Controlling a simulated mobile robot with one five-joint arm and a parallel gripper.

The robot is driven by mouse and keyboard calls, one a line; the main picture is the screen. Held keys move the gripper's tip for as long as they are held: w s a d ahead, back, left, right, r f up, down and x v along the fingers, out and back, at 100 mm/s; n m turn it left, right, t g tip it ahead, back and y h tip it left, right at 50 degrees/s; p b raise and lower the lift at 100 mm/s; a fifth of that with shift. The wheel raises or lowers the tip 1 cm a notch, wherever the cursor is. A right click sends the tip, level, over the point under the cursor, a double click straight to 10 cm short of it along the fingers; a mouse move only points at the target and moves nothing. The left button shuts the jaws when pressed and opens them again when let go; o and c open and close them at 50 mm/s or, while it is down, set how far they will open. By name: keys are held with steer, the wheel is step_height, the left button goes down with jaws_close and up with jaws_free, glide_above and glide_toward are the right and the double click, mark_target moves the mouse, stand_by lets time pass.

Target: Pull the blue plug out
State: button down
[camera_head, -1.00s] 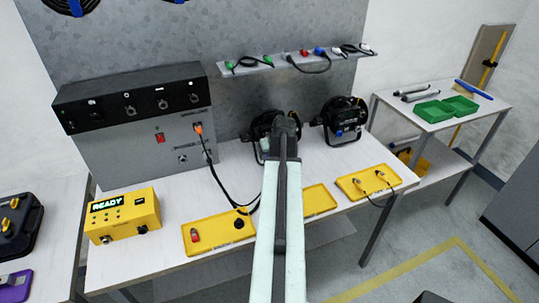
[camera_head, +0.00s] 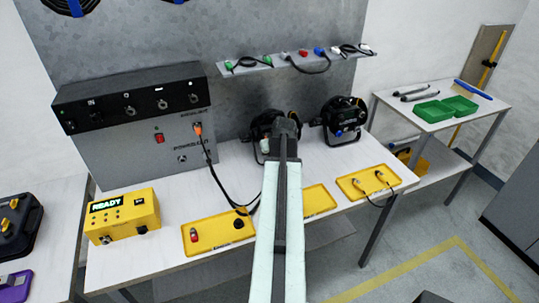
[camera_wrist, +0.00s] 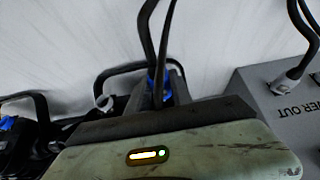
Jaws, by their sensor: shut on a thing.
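In the wrist view, a blue plug (camera_wrist: 156,80) sits between the two dark fingers of my gripper (camera_wrist: 160,92), which is shut on it. Black cable runs from the plug toward the top of that view. In the head view my gripper (camera_head: 287,122) is in front of the left par can (camera_head: 262,124) and hides much of it, and the held plug is hidden there. I cannot tell whether the plug is still seated in its socket. The right par can (camera_head: 341,118) also has a blue connector (camera_head: 339,133) on its front.
A grey power box (camera_head: 140,125) with an orange plug (camera_head: 197,129) stands left on the bench. A yellow tester (camera_head: 122,215) reads READY. Yellow trays (camera_head: 218,235) line the front edge. A shelf (camera_head: 245,70) with several plugged leads hangs above.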

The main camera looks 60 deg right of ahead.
steer(key=shift+s+a, duration=0.6)
steer(key=shift+s, duration=0.2)
steer(key=shift+s+a, duration=0.55)
steer(key=shift+s, duration=0.2)
steer(key=shift+s, duration=0.1)
steer(key=shift+s+a, duration=0.25)
steer(key=shift+a, duration=0.05)
steer(key=s+a, duration=0.2)
steer(key=shift+s, duration=0.35)
steer(key=s+a+r+n+g+y+p, duration=0.1)
steer(key=s+a+r+n+y+p, duration=0.15)
steer(key=s+r+n+p, duration=0.35)
steer(key=s+a+r+n+g+y+p, duration=0.2)
steer(key=s+a+n+p, duration=0.1)
steer(key=s+p, duration=0.3)
steer(key=shift+h, duration=0.25)
steer(key=f+b, duration=0.8)
steer(key=b, duration=0.1)
steer(key=s+f+b, duration=0.1)
steer(key=f+b, duration=0.3)
steer(key=shift+d+f+b, duration=0.25)
steer(key=shift+b, duration=0.1)
